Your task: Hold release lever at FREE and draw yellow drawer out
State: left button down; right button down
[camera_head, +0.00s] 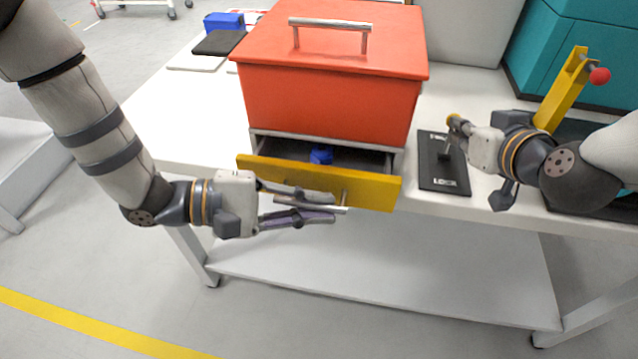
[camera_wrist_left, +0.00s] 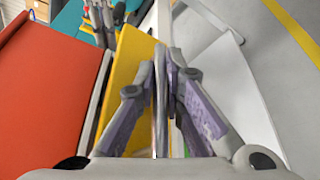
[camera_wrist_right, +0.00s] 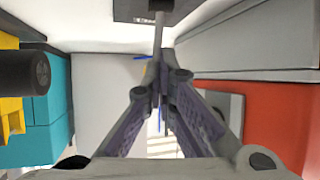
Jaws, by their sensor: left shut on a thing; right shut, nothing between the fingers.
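The yellow drawer (camera_head: 255,167) stands partly out of the red cabinet (camera_head: 325,105), and a blue item (camera_head: 321,156) lies inside. My left gripper (camera_head: 333,210) is shut on the drawer's silver bar handle (camera_head: 344,196); the drawer front also shows in the left wrist view (camera_wrist_left: 128,70). The release lever (camera_head: 446,150) stands on a black plate (camera_head: 432,178) marked LOCK at its near end. It leans away from that word. My right gripper (camera_head: 462,126) is shut and empty at the lever's upper part; its fingertips (camera_wrist_right: 163,85) meet the lever rod (camera_wrist_right: 158,38) in the right wrist view. Exact contact is unclear.
A yellow post with a red knob (camera_head: 599,76) rises beside my right arm. A teal box (camera_head: 575,50) stands at the back right. A blue box (camera_head: 223,21) and a dark pad (camera_head: 218,43) lie at the back left. The space before the drawer is clear above the lower shelf (camera_head: 390,275).

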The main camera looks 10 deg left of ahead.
pick_arm(q)
jog(key=shift+s, duration=0.2)
jog(key=c, duration=1.7)
grip_release()
jog(key=v, duration=1.2)
